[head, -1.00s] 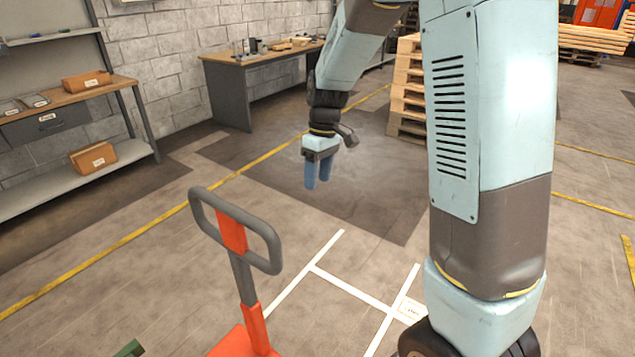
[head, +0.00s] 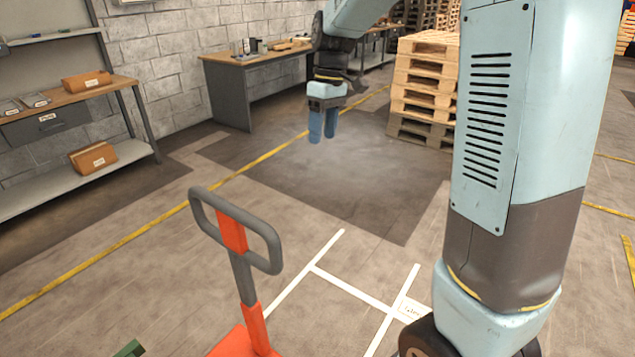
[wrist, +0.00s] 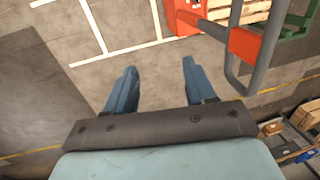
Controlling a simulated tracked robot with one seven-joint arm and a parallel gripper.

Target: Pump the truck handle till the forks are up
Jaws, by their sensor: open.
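The truck handle (head: 236,232) is a grey loop with an orange middle bar on an orange and grey stem. It stands upright at the lower centre left of the head view, above the orange truck body (head: 240,343). My gripper (head: 322,138) hangs fingers down, above and to the right of the handle, apart from it. Its blue fingers are open and empty. In the wrist view the fingers (wrist: 158,88) point at bare floor, and the handle loop (wrist: 262,50) shows to their right. The forks cannot be made out in the head view.
A shelf bench with cardboard boxes (head: 92,158) stands at left, and a desk (head: 232,92) by the wall. Stacked pallets (head: 425,85) stand behind my arm. White floor lines (head: 350,288) run right of the handle. The floor between handle and desk is clear.

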